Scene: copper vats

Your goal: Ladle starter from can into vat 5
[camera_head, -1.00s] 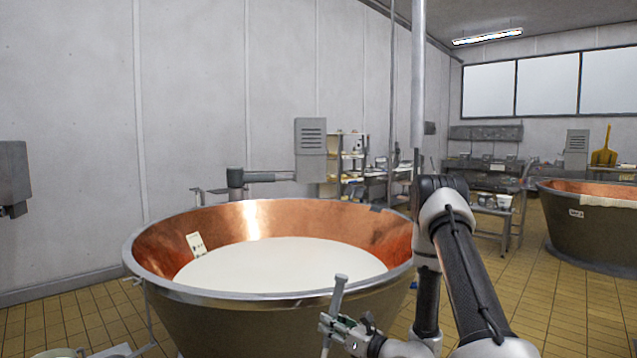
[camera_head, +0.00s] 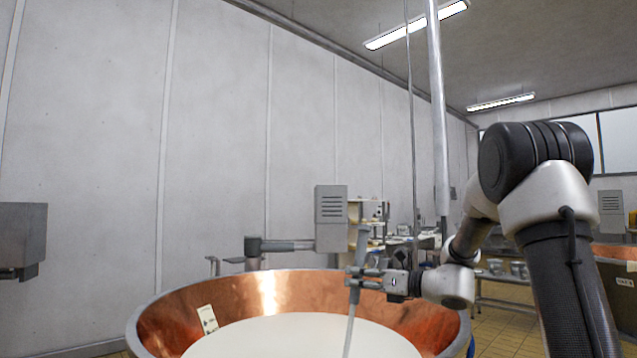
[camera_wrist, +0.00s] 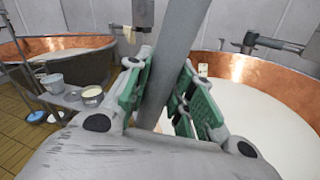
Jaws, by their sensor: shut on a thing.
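A copper vat (camera_head: 175,316) filled with white liquid (camera_head: 300,338) stands in front of me; a small card (camera_head: 207,319) is on its inner wall. It also shows in the wrist view (camera_wrist: 237,68). I cannot read which number it bears. My gripper (camera_head: 357,279) is shut on a grey handle (camera_head: 349,325), likely the ladle's, which hangs nearly upright in front of the vat's right part. In the wrist view the handle (camera_wrist: 172,60) runs between the green finger pads. Its lower end and any bowl are out of sight. A small can with pale contents (camera_wrist: 91,93) stands at left in the wrist view.
A metal bucket (camera_wrist: 53,82) stands near the can. A second copper vat (camera_wrist: 70,45) is behind them. A grey wall box on an arm (camera_head: 330,215) is behind the near vat, and a vertical pipe (camera_head: 437,110) rises at its right.

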